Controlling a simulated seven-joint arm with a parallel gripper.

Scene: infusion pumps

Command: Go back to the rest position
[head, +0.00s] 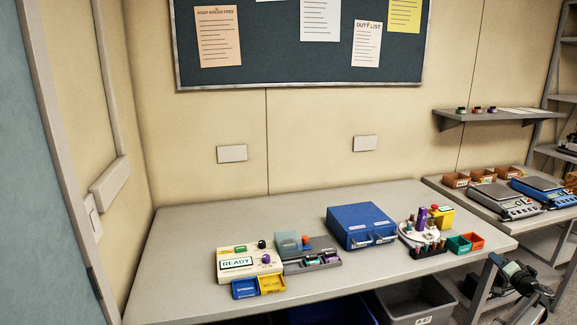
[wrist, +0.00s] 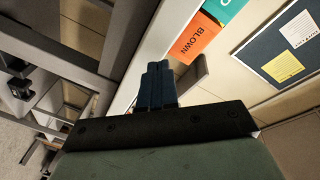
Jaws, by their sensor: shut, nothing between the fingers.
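My gripper (wrist: 158,72) shows in the wrist view with its dark fingers together and nothing between them. It is near the orange bin (wrist: 196,40) marked BLOWN and the green bin (wrist: 222,8), apart from both as far as I can tell. In the head view a dark part of my arm stands at the lower right, off the right end of the table (head: 190,235). The fingertips cannot be made out clearly there.
On the table are a pump unit (head: 248,264) reading READY, a blue case (head: 361,227), a round white stand of small parts (head: 418,232), and green (head: 458,245) and orange (head: 473,241) bins. A side bench (head: 470,200) holds scales. The table's front left is clear.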

